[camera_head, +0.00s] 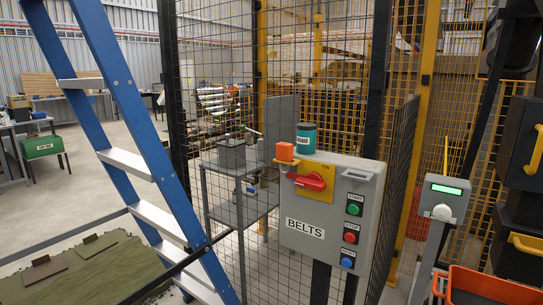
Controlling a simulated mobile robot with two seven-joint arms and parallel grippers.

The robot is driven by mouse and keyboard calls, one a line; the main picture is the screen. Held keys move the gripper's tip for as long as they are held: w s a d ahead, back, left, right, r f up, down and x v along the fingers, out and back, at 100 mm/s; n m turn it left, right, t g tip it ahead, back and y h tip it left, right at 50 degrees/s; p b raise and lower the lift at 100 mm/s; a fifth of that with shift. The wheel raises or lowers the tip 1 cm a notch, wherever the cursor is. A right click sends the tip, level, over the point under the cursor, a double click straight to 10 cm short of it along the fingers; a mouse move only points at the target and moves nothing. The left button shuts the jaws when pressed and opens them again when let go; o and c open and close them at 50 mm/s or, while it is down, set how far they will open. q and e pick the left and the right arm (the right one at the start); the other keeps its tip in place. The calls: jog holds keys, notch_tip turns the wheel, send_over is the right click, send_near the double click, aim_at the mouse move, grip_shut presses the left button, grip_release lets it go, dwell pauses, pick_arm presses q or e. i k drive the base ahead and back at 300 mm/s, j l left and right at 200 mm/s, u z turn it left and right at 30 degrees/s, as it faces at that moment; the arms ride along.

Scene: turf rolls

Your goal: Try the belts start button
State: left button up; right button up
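A grey control box (318,220) labelled BELTS stands on dark posts in front of the mesh fence. Its green button (354,209), marked START, sits at the upper right of its face. A red STOP button (350,237) and a blue button (347,262) are below it. A red rotary handle (308,181) on a yellow plate (316,192) lies roughly crosswise at the upper left. An orange block (285,151) and a teal tin (306,139) are at the top of the box. Neither of my grippers is in view.
A blue ladder (118,115) with pale steps stands at left. A mesh fence (220,70) runs behind the box. A post with a green-lit display (446,189) and an orange crate (490,286) are at right. Turf (85,280) lies at lower left.

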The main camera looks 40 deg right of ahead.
aim_at(354, 209)
jog(key=z, duration=1.7)
